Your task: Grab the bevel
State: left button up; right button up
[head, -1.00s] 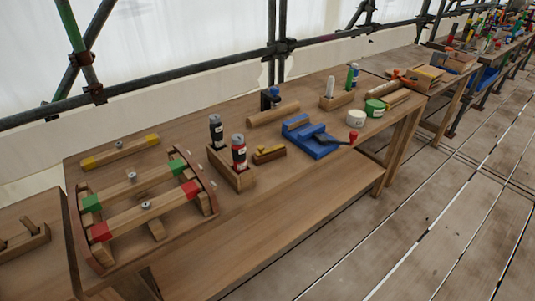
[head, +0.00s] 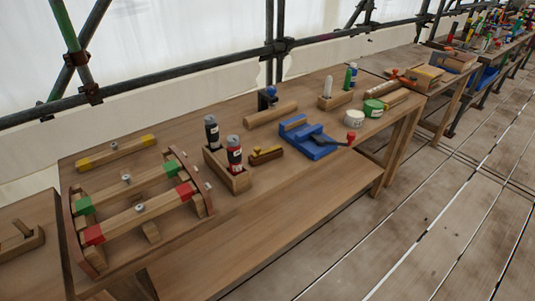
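I cannot say for certain which thing is the bevel. A small wooden piece with a yellow, brass-like part (head: 265,154) lies on the near workbench, right of an open wooden box and left of a blue vise; it is too small to identify surely. Another wooden piece with an upright part (head: 22,238) sits on a separate bench at the left edge, partly cut off. Neither of my grippers shows in the head view.
The workbench (head: 270,225) holds a wooden frame with coloured bar ends (head: 137,212), a box with two bottles (head: 234,180), a blue vise (head: 312,143) and tubs (head: 373,108). Its front strip is clear. Scaffold poles (head: 200,70) run behind; plank floor (head: 430,220) lies right.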

aim_at(253, 162)
jog(key=i+l, duration=0.35)
jog(key=i+l+u, duration=0.1)
jog(key=i+l, duration=0.3)
jog(key=l, duration=0.2)
jog(key=i+l+u, duration=0.1)
jog(key=i+l, duration=0.25)
jog(key=k+l, duration=0.05)
jog(key=l, duration=0.1)
